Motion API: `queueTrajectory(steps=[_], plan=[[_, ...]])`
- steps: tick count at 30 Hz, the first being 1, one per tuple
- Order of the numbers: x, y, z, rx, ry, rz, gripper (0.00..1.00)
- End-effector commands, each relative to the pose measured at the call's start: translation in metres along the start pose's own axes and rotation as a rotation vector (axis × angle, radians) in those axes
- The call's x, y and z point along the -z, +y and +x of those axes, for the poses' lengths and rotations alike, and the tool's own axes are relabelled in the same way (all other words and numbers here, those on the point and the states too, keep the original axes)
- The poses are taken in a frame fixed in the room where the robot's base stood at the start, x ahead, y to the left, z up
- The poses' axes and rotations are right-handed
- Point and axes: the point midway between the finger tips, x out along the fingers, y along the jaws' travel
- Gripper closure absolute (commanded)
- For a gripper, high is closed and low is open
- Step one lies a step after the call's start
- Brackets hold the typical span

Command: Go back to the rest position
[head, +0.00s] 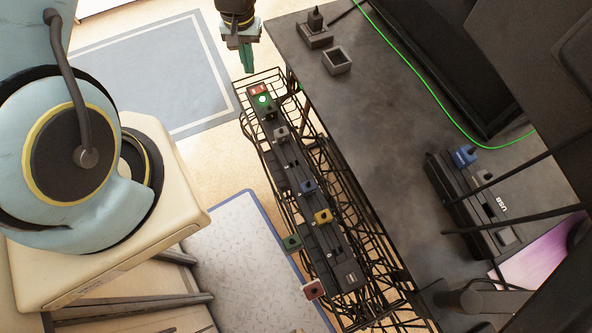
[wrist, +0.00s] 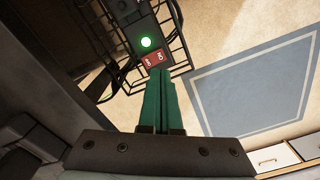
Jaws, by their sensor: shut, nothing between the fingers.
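My gripper (head: 246,58) hangs at the top of the head view, left of the desk edge and just beyond the far end of the power strip. Its green fingers are together and empty; they also show in the wrist view (wrist: 159,75). The power strip (head: 291,166) lies in a black wire basket (head: 245,90). Its red rocker switch (head: 257,89) and a lit green light (head: 262,99) are at the end nearest my gripper. In the wrist view the red switch (wrist: 155,58) is just past the fingertips, and I cannot tell whether they touch it.
Several coloured plugs, including a blue (head: 307,187) and a yellow one (head: 322,216), sit along the strip. The dark desk (head: 350,110) carries a USB hub (head: 470,205), a green cable (head: 420,75) and monitors. Open floor with a grey-blue rug (head: 150,80) lies left of my gripper.

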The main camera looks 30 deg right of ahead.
Motion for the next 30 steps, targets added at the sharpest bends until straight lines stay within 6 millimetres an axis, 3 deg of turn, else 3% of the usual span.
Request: queueTrajectory(steps=[12,16,20,23,30], plan=[[0.000,0.000,0.000,0.000,0.001,-0.001,1.00],[0.002,-0.014,-0.016,-0.001,0.011,-0.030,1.00],[-0.001,-0.054,-0.058,-0.003,0.034,-0.111,1.00],[-0.013,-0.095,-0.101,-0.002,0.058,-0.196,1.00],[-0.075,-0.174,-0.185,0.013,0.106,-0.395,1.00]])
